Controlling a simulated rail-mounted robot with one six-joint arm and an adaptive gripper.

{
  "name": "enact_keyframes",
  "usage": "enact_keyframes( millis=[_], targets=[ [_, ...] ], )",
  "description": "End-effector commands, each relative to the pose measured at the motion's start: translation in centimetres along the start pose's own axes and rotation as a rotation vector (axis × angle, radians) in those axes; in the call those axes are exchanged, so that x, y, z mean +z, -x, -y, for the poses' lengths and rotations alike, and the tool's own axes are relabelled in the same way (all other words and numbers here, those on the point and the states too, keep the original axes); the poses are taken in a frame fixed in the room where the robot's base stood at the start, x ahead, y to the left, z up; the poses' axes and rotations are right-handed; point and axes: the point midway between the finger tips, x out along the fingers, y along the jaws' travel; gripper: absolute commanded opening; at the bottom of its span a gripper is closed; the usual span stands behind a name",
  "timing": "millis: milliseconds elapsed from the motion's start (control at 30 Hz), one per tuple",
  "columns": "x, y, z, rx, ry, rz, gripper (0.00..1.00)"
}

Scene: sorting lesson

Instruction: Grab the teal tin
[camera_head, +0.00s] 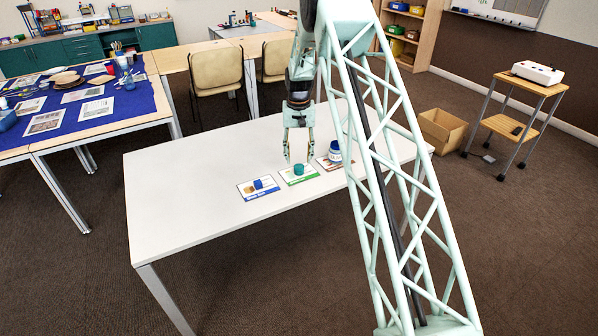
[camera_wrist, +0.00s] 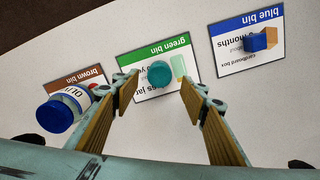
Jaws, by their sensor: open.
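The teal tin (camera_head: 298,169) is a small round tin standing on the green bin card (camera_head: 311,174) on the white table. In the wrist view the teal tin (camera_wrist: 160,74) shows from above, on the green bin card (camera_wrist: 124,62), between and beyond the fingertips. My gripper (camera_head: 298,158) is above the table close to the tin in the head view. In the wrist view my gripper (camera_wrist: 161,84) has its two fingers spread wide, with nothing held between them. A gap to the tin seems to remain, but its size is hard to tell.
A jar with a blue lid (camera_wrist: 58,113) stands on the brown bin card (camera_wrist: 87,77), close to the left finger. A small blue and tan block (camera_wrist: 262,40) lies on the blue bin card (camera_wrist: 225,59). The white table (camera_head: 190,190) is bare to the left.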

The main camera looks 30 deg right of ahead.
Motion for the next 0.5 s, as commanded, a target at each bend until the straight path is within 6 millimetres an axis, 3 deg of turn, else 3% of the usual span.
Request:
enact_keyframes(
  millis=[500],
  targets=[
    [0.0, -0.58, -0.02, 0.0, 0.0, 0.0, 0.4]
  ],
)
